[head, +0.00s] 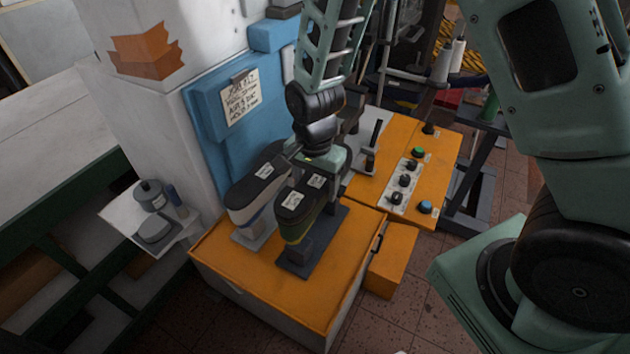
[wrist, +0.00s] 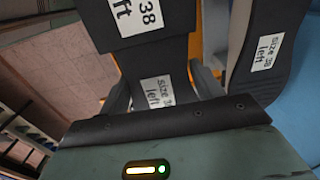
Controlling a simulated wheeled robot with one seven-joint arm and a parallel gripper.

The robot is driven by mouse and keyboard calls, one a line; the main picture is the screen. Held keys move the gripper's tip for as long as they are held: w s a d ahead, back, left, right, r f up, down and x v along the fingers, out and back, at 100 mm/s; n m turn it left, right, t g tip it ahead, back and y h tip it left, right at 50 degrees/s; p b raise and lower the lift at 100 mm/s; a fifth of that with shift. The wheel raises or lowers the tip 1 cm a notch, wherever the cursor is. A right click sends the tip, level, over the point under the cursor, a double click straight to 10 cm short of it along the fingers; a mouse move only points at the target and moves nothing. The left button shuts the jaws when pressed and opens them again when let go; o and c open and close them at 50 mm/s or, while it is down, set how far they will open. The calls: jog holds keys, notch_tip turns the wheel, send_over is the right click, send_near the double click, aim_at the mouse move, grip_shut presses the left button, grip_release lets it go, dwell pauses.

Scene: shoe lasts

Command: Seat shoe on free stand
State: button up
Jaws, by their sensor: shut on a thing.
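The shoe is sole up, toe toward the front of the orange bench, over a stand with a dark base plate (head: 300,264). Two white labels show on its dark upper side. In the wrist view the shoe (wrist: 160,55) lies between the fingers, with "size 38 left" readable. I cannot tell whether it rests fully on the stand.
The orange bench (head: 240,275) is clear in front. A blue panel (head: 215,115) with a note stands behind. A control box (head: 435,165) with buttons and a lever is to the right. A small white shelf (head: 118,212) holding containers is at left.

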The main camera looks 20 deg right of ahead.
jog(key=shift+f+b, duration=1.4)
jog(key=shift+f, duration=0.7)
jog(key=shift+f, duration=0.15)
jog(key=o, duration=1.6)
jog(key=shift+o, duration=0.2)
notch_tip(320, 180, up, 17)
jog(key=b, duration=0.2)
jog(key=shift+r, duration=0.2)
